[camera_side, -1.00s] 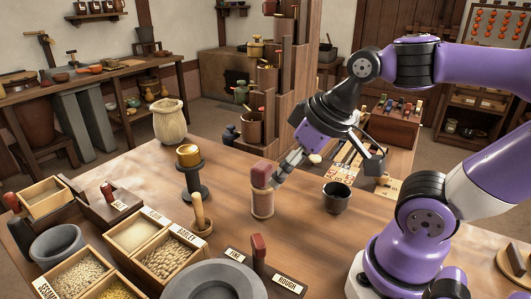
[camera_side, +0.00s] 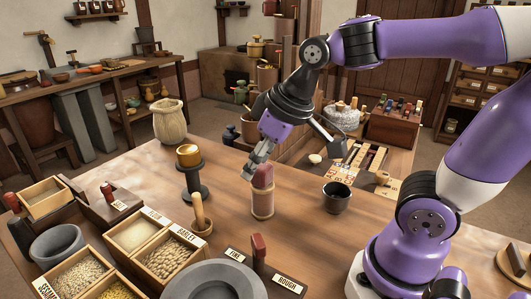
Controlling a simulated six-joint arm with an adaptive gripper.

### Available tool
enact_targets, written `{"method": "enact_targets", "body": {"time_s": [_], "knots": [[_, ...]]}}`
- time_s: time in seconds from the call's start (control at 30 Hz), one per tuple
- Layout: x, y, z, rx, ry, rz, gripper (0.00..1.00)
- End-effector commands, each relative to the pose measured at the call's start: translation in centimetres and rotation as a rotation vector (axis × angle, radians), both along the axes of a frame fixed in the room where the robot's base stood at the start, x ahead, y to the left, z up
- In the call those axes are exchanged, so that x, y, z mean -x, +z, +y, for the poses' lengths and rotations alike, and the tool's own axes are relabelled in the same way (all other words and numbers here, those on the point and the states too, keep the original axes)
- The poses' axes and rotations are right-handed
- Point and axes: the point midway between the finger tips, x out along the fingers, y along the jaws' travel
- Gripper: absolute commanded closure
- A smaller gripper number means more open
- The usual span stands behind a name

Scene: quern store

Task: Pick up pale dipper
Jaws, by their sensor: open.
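A pale wooden piece with an upright handle (camera_side: 198,210), which looks like the pale dipper, stands in a low round wooden base left of the table's middle. I cannot see its lower end. A red-topped block (camera_side: 262,178) stands upright in a pale round holder (camera_side: 262,204) to its right. My gripper (camera_side: 249,172) is open, pointing down and left, beside and seemingly behind the red top. It is above and right of the pale piece, apart from it. Nothing shows between the fingers.
A dark stand with a golden top (camera_side: 192,178) rises behind the pale piece. Open boxes of grain (camera_side: 168,258) and a grey quern (camera_side: 215,282) lie in front. A dark cup (camera_side: 336,197) stands right. The back left tabletop holds a pale jar (camera_side: 169,121).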

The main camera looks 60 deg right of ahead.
Motion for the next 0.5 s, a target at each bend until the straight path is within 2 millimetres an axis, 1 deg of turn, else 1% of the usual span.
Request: {"method": "enact_targets", "body": {"time_s": [0.03,0.1,0.2,0.3,0.37,0.5], "knots": [[-1.6,-0.4,0.5,0.003,0.039,0.02,0.43],[-3.7,-0.9,1.3,0.005,0.089,0.033,0.43],[-6.1,-1.8,2.2,0.006,0.148,0.048,0.43],[-7.6,-2.6,2.8,0.005,0.186,0.056,0.43],[-8.1,-3.1,3.0,0.006,0.198,0.059,0.43],[-9.0,-5.1,3.4,0.005,0.206,0.064,0.43]]}}
